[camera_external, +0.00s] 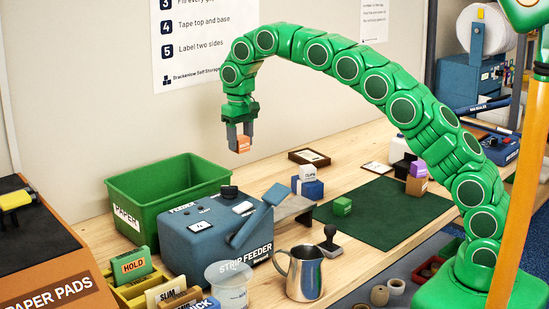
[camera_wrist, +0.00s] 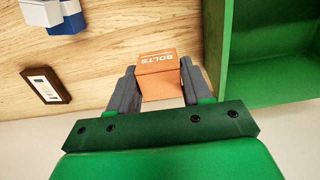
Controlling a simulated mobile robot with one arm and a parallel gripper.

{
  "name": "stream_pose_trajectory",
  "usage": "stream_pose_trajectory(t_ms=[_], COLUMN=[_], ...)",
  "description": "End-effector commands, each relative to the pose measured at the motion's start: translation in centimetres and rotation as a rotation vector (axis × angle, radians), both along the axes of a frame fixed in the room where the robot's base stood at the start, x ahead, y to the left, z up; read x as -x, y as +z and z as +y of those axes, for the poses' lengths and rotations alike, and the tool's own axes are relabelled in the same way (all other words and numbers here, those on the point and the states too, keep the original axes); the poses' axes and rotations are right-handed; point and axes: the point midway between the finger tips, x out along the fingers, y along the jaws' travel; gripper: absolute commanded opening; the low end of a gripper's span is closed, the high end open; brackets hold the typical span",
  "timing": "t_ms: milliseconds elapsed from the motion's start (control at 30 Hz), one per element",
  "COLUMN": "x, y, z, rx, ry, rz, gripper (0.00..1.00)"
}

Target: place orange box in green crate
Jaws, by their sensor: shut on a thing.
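My gripper (camera_external: 240,138) is shut on the orange box (camera_external: 243,145) and holds it in the air, above and to the right of the green crate. In the wrist view the orange box (camera_wrist: 157,75) sits between the two grey fingers of my gripper (camera_wrist: 157,80), with the word BOLTS on its face. The green crate (camera_external: 150,213) stands against the wall at the left, with a PAPER label on its side. Its floor is hidden in the outside view. In the wrist view the green crate (camera_wrist: 213,40) is at the right, beside the held box.
The blue strip feeder (camera_external: 195,245) stands in front of the crate. White and blue boxes (camera_external: 311,187), a framed card (camera_external: 309,157), a metal jug (camera_external: 303,273) and a stamp (camera_external: 328,240) are nearby.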

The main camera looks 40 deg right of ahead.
Motion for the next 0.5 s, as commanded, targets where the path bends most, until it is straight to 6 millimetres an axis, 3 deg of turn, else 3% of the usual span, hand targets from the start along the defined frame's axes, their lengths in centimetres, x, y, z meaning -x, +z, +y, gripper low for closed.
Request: stream_pose_trajectory(t_ms=[100,500], x=[-0.2,1.1], y=[0.5,1.4], z=[3.7,14.9], rx=[-0.002,-0.005], ry=[0.007,0.015], rz=[-0.005,-0.004], gripper=[0.14,0.14])
